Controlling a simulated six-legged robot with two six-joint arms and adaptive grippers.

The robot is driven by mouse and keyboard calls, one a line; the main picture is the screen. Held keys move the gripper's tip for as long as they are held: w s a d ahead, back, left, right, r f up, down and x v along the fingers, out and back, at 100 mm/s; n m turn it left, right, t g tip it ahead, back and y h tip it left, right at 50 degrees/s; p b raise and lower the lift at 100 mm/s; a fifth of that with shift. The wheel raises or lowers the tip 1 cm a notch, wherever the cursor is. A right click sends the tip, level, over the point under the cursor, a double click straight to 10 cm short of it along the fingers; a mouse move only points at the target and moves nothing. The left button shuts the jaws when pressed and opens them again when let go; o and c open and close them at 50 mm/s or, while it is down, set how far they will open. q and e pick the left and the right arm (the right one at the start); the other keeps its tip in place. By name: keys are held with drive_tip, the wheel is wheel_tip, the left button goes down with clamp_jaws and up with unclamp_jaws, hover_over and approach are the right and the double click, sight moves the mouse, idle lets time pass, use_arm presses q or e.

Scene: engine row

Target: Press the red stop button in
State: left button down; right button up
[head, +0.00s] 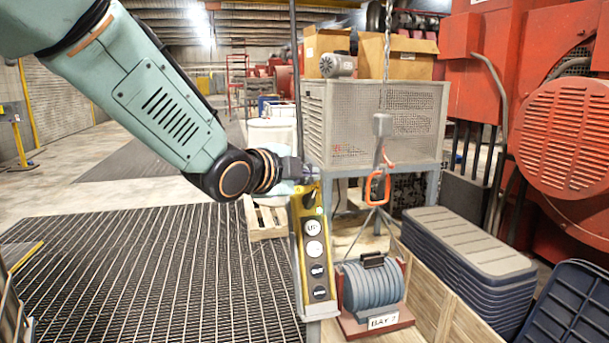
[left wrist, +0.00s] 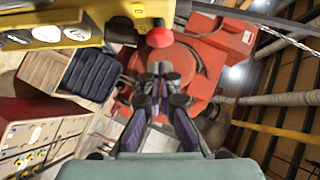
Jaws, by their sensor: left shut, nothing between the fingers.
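A yellow control pendant (head: 297,238) with a column of round buttons hangs upright in the middle of the head view. It also shows along the top left of the left wrist view (left wrist: 20,37). The red stop button (left wrist: 159,37) is a round red cap at the pendant's end, just beyond my fingertips. In the head view I cannot make it out; my gripper covers the pendant's top. My left gripper (head: 304,172) is shut and empty, its fingers (left wrist: 160,70) pointing at the button. I cannot tell whether they touch it. My right gripper is not in view.
A grey perforated cabinet (head: 374,122) with cardboard boxes (head: 399,56) on it stands behind. A hook (head: 377,187) hangs right of the pendant, above a ribbed grey drum (head: 373,287). Stacked grey lids (head: 465,245) and red machinery (head: 565,130) fill the right. Open grating (head: 150,270) lies left.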

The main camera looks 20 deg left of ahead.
use_arm(q)
drive_tip(key=w+a+f, duration=0.1)
drive_tip(key=w+a, duration=0.1)
drive_tip(key=w, duration=0.1)
drive_tip(key=shift+a+f, duration=0.1)
drive_tip(key=shift+f, duration=0.3)
drive_tip(key=shift+w+a+f, duration=0.1)
drive_tip(key=shift+a, duration=0.05)
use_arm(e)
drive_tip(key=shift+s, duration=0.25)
use_arm(q)
drive_tip(key=shift+s+d+r, duration=0.25)
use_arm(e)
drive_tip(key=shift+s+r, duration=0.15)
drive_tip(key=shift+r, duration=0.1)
